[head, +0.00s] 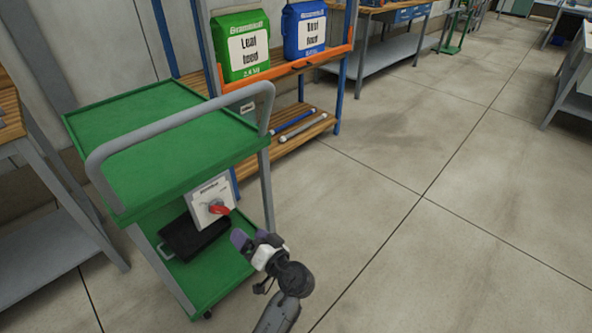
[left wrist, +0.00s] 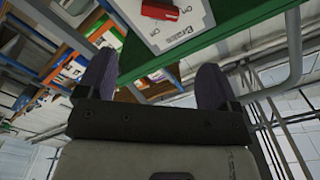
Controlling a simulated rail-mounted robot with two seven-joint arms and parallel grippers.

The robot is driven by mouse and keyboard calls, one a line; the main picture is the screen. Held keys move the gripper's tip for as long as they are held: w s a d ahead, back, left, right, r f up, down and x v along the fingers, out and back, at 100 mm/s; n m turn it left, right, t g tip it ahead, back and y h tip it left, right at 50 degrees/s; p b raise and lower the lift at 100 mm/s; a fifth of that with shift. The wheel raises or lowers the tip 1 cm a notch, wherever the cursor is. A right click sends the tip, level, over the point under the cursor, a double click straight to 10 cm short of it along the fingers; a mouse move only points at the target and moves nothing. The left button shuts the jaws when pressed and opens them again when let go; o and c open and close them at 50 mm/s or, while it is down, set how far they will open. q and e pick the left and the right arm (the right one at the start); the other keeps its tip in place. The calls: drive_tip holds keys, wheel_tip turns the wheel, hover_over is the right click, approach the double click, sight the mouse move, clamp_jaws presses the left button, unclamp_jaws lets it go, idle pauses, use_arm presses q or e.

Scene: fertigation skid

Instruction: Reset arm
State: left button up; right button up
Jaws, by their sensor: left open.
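My right gripper is not in view.
The floor (head: 400,240) to the right is clear.

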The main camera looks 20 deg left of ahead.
use_arm(q)
drive_tip(key=shift+d, duration=0.15)
drive_tip(key=s+d+r+m+t+h+p, duration=0.3)
drive_tip(key=s+d+r+m+h+p, duration=0.4)
drive_tip(key=h, duration=0.8)
drive_tip(key=s+r+g+h+p, duration=0.1)
drive_tip(key=s+r+g+p, duration=0.25)
drive_tip(key=s+p, duration=0.8)
drive_tip(key=s+r+g+h+p, duration=0.15)
drive_tip(key=s+r+p, duration=0.35)
drive_tip(key=s+p, duration=0.7)
wheel_tip(320, 180, up, 36)
drive_tip(key=s+p, duration=0.1)
drive_tip(key=p, duration=3.5)
drive_tip(key=shift+d+r+g, duration=0.2)
drive_tip(key=shift+d+g, duration=0.05)
drive_tip(key=shift+g, duration=0.05)
